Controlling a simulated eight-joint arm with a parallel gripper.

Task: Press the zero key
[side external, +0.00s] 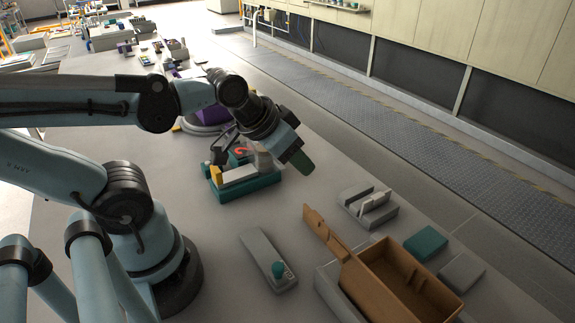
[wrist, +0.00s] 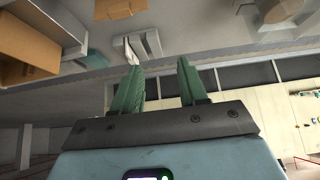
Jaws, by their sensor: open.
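No key marked zero can be made out in either view. A teal-based unit (side external: 248,190) with a yellow-cream block and a glowing red mark sits on the bench, partly hidden behind my wrist. My gripper (side external: 300,160) is above the bench at the right side of the teal-based unit, tilted. In the wrist view its two green fingers (wrist: 158,70) stand apart with nothing between them.
A brown open box (side external: 430,262) with a long handle stands at front right; it also shows in the wrist view (wrist: 38,30). A grey holder with upright plates (side external: 365,208), a teal block (side external: 426,243) and a grey block (side external: 461,272) lie nearby. Bench between is clear.

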